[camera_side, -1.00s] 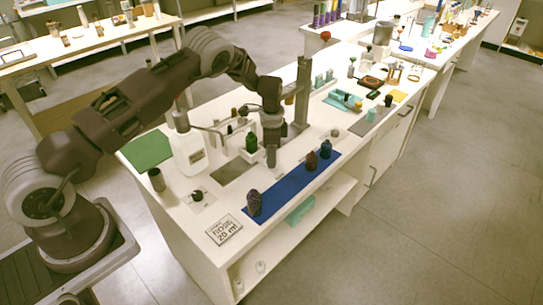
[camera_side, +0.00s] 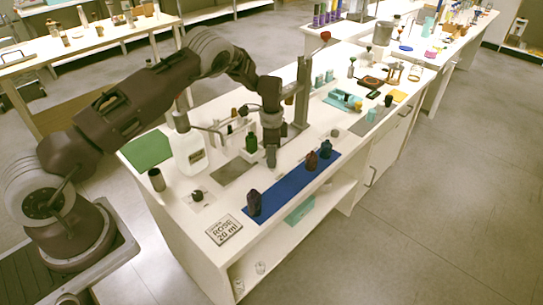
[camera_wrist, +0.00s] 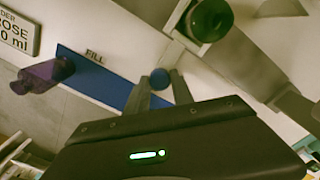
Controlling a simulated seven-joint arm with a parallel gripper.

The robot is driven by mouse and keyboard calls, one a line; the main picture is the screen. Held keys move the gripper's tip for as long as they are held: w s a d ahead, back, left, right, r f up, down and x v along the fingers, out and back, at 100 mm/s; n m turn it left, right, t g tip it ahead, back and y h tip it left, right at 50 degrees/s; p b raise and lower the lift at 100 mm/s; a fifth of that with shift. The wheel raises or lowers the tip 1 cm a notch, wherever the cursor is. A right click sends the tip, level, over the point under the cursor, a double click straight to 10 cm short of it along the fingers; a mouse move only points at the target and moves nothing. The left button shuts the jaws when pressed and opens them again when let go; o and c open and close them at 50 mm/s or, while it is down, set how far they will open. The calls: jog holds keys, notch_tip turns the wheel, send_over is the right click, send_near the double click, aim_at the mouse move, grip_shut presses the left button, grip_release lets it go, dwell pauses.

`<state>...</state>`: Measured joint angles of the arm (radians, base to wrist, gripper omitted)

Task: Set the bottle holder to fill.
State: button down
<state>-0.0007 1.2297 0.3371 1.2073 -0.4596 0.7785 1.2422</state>
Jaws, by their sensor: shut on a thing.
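My gripper (camera_wrist: 160,92) is shut on a round blue knob (camera_wrist: 160,77), which sits between the fingertips in the wrist view. In the side view my gripper (camera_side: 271,162) points down over the white bench, behind the blue strip (camera_side: 285,193); the knob is hidden there. The word FILL (camera_wrist: 95,57) is printed beside the blue strip (camera_wrist: 105,83) in the wrist view. A green bottle (camera_side: 251,142) stands left of my gripper; a green round thing (camera_wrist: 210,17) shows at the top of the wrist view. I cannot clearly make out the bottle holder's body or its setting.
A purple bottle (camera_side: 254,200), a dark red bottle (camera_side: 311,160) and a blue bottle (camera_side: 325,149) stand on the blue strip. A ROSE 20 ml card (camera_side: 224,230) lies at the front. A white jug (camera_side: 188,153) and a grey column (camera_side: 302,92) stand close by.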

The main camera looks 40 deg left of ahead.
jog(key=s, duration=1.1)
jog(key=shift+s, duration=0.3)
jog(key=shift+a, duration=0.1)
jog(key=c, duration=1.2)
grip_release()
jog(key=shift+c, duration=0.2)
jog(key=shift+o, duration=0.8)
